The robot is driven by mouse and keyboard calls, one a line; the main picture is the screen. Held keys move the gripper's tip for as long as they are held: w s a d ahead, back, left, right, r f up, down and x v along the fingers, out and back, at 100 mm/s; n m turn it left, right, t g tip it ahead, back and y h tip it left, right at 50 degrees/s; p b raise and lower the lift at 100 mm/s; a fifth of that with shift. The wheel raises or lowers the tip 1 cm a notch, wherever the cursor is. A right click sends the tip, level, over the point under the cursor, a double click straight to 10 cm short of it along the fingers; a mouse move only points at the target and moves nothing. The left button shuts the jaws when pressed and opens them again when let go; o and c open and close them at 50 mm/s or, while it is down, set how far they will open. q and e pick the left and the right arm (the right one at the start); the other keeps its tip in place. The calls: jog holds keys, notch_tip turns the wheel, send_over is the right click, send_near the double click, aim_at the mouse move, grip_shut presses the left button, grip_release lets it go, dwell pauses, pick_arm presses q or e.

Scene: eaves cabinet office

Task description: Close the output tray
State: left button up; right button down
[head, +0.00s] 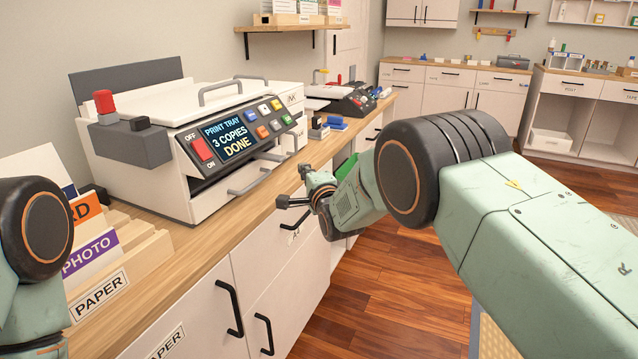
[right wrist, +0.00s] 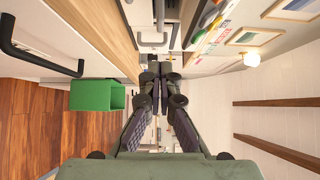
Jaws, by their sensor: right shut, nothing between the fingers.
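The white printer (head: 190,130) stands on the wooden counter at the left of the head view, its screen reading "PRINT TRAY 3 COPIES DONE". The output tray (head: 215,197) is the low white front part under the sloping panel, with a grey bar handle (head: 250,181) on its front. I cannot tell how far it sticks out. My right gripper (head: 285,203) is shut and empty, over the counter's front edge, to the right of the tray handle and apart from it. Its closed fingers show in the right wrist view (right wrist: 160,76). My left gripper is out of view.
Paper dividers (head: 95,245) stand on the counter at the left front. A second device (head: 345,98) and a blue item (head: 336,123) stand farther along the counter. Cabinet handles (head: 229,308) stick out below the edge. A green bin (right wrist: 88,96) shows in the wrist view.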

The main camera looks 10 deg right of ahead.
jog(key=s+d+f+n+g+h+p, duration=0.1)
jog(key=s+d+f+n+g, duration=0.25)
jog(key=s+f, duration=0.45)
jog(key=s+d+f+n+g+h+p, duration=0.15)
jog(key=s+f+n, duration=0.4)
jog(key=s, duration=0.55)
jog(key=s+d+f+n+g+p, duration=0.1)
jog(key=s+d+f+n+g, duration=0.25)
jog(key=s+f, duration=0.5)
jog(key=s+d+f+n+g, duration=0.1)
jog(key=s+g, duration=0.2)
jog(key=s, duration=0.8)
jog(key=s+d+f+n+g, duration=0.1)
jog(key=s+d+g, duration=0.1)
jog(key=s, duration=0.9)
jog(key=s+d+f+n+g+p, duration=0.1)
jog(key=s+g, duration=0.3)
jog(key=s, duration=0.8)
jog(key=shift+d+f, duration=0.35)
jog(key=shift+h, duration=0.35)
